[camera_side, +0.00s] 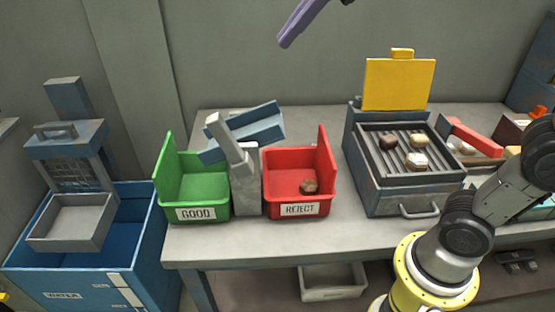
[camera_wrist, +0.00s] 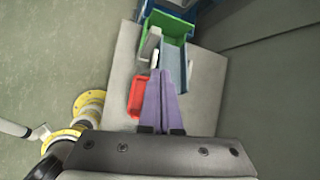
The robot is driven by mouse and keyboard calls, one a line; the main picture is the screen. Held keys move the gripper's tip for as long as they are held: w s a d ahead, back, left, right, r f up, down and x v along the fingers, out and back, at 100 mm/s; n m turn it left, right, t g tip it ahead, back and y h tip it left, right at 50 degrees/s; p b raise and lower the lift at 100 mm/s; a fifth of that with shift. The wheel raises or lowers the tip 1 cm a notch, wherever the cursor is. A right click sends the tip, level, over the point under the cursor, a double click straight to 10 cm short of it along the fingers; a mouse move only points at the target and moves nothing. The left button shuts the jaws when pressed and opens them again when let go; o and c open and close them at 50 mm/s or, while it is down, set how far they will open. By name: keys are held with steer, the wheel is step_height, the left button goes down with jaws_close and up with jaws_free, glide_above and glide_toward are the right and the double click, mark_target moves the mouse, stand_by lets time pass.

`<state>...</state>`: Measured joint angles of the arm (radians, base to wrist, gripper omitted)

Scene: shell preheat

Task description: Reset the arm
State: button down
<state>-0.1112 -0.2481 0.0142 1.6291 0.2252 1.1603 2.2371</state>
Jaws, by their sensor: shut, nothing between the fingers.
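My gripper's purple fingers (camera_side: 284,42) show at the top of the side view, raised high above the bench and clear of everything. In the wrist view the fingers (camera_wrist: 161,74) lie together with nothing between them. Part of my arm stands at the right of the side view; the rest of its reach is out of frame. A heater with a ridged tray (camera_side: 369,176) has its yellow lid (camera_side: 399,85) up, and three shells (camera_side: 417,140) lie on the ridges. A brown shell (camera_side: 309,187) lies in the red REJECT bin (camera_side: 297,210).
A green GOOD bin (camera_side: 195,214) stands left of the red bin, with a grey post (camera_side: 246,182) and tilted blue chute (camera_side: 245,134) between them. A blue water tank (camera_side: 140,240) with a grey tray (camera_side: 68,224) is at far left. Space around my gripper is clear.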

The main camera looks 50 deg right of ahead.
steer(key=s+d+f+n+h, duration=0.2)
steer(key=s+d+f+n, duration=0.2)
steer(key=s+f+n, duration=0.7)
steer(key=s+d+f+n+h, duration=0.1)
steer(key=s+d+f+n, duration=0.4)
steer(key=f+n, duration=0.65)
steer(key=w+a+r+g+y, duration=0.1)
steer(key=w+a+r+y, duration=0.3)
steer(key=a+r+y, duration=0.6)
steer(key=w+a+r+m+t, duration=0.1)
steer(key=w+r+m+t, duration=0.15)
steer(key=w, duration=0.35)
steer(key=m+t, duration=0.2)
steer(key=m, duration=0.2)
glide_toward(221, 120)
steer(key=shift+h, duration=0.3)
steer(key=x, duration=0.5)
steer(key=shift+w+a, duration=0.25)
steer(key=shift+w+a+f, duration=0.15)
steer(key=shift+w+a, duration=0.2)
steer(key=shift+w, duration=0.05)
